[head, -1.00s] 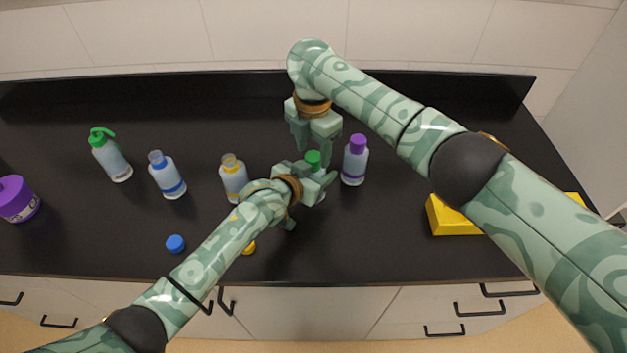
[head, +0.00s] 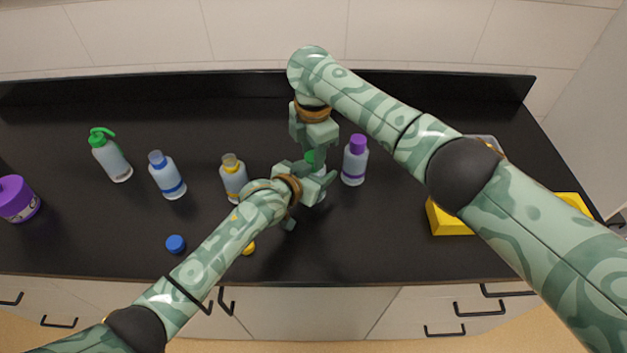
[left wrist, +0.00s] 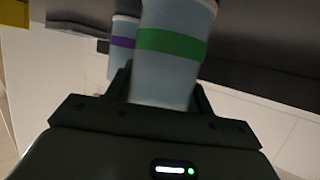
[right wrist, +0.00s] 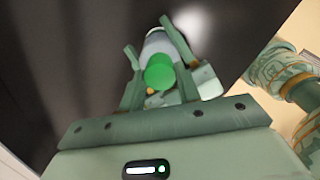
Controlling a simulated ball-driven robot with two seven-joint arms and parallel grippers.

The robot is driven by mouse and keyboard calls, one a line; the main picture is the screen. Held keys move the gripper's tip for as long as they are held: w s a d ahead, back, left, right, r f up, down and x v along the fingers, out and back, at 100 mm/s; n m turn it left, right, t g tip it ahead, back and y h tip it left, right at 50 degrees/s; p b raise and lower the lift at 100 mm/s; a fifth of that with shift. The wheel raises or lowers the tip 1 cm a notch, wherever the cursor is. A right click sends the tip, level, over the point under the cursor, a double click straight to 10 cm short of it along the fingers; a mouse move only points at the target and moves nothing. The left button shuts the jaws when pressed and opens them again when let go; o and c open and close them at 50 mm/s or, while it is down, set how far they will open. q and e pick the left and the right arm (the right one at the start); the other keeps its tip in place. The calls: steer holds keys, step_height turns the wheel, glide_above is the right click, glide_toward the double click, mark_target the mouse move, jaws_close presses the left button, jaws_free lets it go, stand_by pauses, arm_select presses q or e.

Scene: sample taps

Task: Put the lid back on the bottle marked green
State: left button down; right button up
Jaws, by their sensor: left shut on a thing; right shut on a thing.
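The bottle marked green (left wrist: 168,78) shows its green band in the left wrist view, between the fingers of my left gripper (head: 318,188). That gripper is shut on the bottle's body and hides most of it in the head view. The green lid (right wrist: 159,73) is at the top of the bottle, in line with it. My right gripper (head: 312,153) points down from above and is shut on the lid. I cannot tell whether the lid is fully seated.
A purple-capped bottle (head: 355,162) stands close on the right. A yellow-marked bottle (head: 234,184), blue-marked bottle (head: 168,178) and green-topped spray bottle (head: 113,160) stand left. A blue lid (head: 175,244) and yellow lid (head: 249,249) lie in front. A purple jar (head: 17,203) and yellow container (head: 446,220) are at the sides.

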steer(key=o, duration=1.1)
steer(key=shift+c, duration=0.2)
steer(key=shift+r, duration=0.1)
steer(key=shift+r, duration=2.2)
steer(key=shift+c, duration=0.2)
